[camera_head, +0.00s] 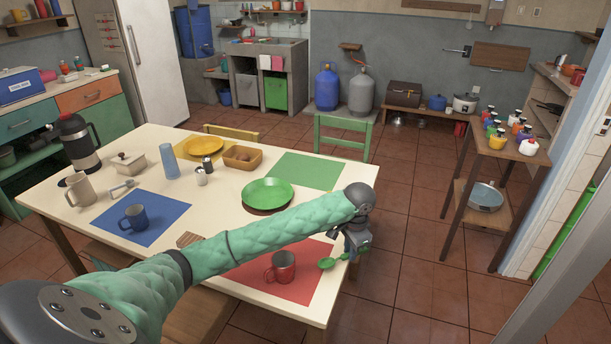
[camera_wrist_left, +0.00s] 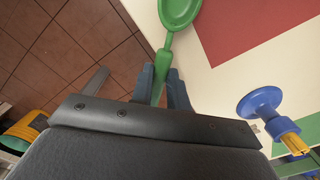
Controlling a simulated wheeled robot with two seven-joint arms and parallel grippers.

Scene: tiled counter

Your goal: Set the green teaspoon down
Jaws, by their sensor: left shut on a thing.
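The green teaspoon (camera_head: 327,263) is in my left gripper (camera_head: 355,242), near the right edge of the dining table (camera_head: 225,215). In the left wrist view, my gripper (camera_wrist_left: 162,82) is shut on the handle of the teaspoon (camera_wrist_left: 180,12), with the bowl pointing away from the fingers. The bowl shows beside the red placemat (camera_head: 300,285); the mat is also in the wrist view (camera_wrist_left: 250,25). I cannot tell whether the spoon touches the tabletop. The red mug (camera_head: 284,267) stands on the mat, left of the spoon. My right gripper is not in view.
The table also holds a green plate (camera_head: 268,194), a green placemat (camera_head: 308,170), a blue mug (camera_head: 134,217) on a blue placemat (camera_head: 165,230), and a bread basket (camera_head: 243,157). Open floor (camera_head: 405,250) lies right of the table. A side shelf (camera_head: 500,150) stands beyond it.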

